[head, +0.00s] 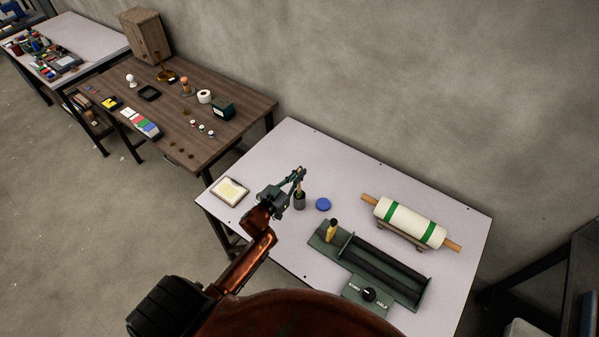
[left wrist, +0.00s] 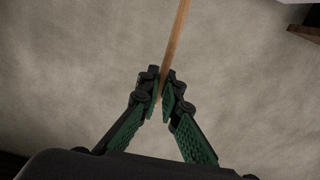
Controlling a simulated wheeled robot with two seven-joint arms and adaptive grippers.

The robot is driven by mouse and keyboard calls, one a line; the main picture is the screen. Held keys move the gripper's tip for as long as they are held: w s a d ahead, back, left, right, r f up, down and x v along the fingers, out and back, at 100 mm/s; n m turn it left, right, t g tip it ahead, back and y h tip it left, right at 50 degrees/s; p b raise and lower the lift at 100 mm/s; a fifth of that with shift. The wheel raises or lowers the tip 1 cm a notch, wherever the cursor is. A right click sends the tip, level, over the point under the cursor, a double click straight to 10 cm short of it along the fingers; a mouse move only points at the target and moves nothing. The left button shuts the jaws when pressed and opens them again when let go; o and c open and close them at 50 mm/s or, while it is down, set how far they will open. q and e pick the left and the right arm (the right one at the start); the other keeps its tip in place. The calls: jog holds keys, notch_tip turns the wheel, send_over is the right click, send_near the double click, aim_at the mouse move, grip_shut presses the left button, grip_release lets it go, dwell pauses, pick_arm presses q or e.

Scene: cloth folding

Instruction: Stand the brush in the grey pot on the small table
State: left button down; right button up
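The grey pot (head: 299,203) stands on the light-topped small table, left of a blue disc. My left gripper (head: 299,175) is just above the pot. In the left wrist view its fingers (left wrist: 161,88) are closed around a thin wooden stick, the brush handle (left wrist: 178,38), which runs out of the top of the picture. In the head view a short tan piece of the brush (head: 299,188) shows between the fingers and the pot's mouth. Whether its lower end is inside the pot or in front of it I cannot tell. My right gripper is not in view.
On the small table (head: 290,140) lie a blue disc (head: 323,204), a framed yellow card (head: 229,191), a green tray device (head: 375,265) with a yellow-handled tool (head: 332,230), and a white roll (head: 405,220) on a stand. A cluttered brown table (head: 240,125) stands behind left.

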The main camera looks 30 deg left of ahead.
pick_arm(q)
jog(key=shift+f, duration=0.55)
jog(key=c, duration=2.1)
grip_release()
jog(key=shift+s, duration=0.1)
jog(key=s, duration=0.4)
jog(key=s+a, duration=0.1)
jog(key=s, duration=0.6)
jog(key=shift+s+a, duration=0.15)
jog(key=shift+s, duration=0.25)
